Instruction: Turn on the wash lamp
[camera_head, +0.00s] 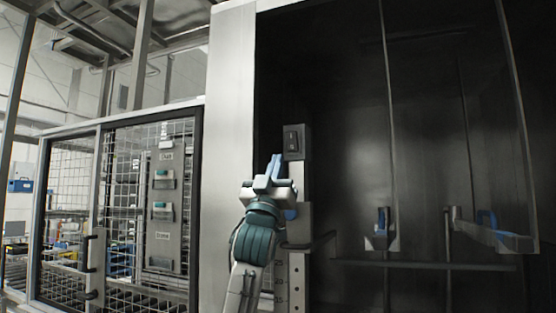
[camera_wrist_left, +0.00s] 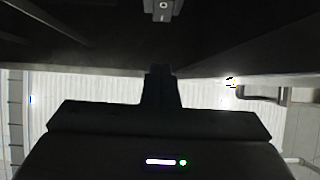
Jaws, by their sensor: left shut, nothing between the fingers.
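A small dark switch box (camera_head: 296,142) with a rocker switch on its face is fixed at the left edge of the dark wash chamber, on a grey post. My left gripper (camera_head: 275,161) is just below and left of the box, its blue fingers shut, pointing up and empty. I cannot tell whether the fingertips touch the box. In the left wrist view the shut gripper (camera_wrist_left: 159,88) shows as a dark shape, and a small grey fitting (camera_wrist_left: 162,9) shows at the top edge. The chamber interior (camera_head: 350,120) is dark, and I cannot pick out a lamp in it.
A mesh door (camera_head: 70,200) with a labelled control panel (camera_head: 164,210) stands at the left. A pale pillar (camera_head: 228,120) separates it from the chamber. Inside the chamber, a horizontal rail (camera_head: 430,265) and brackets with blue parts (camera_head: 382,222) stand to the right of my arm.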

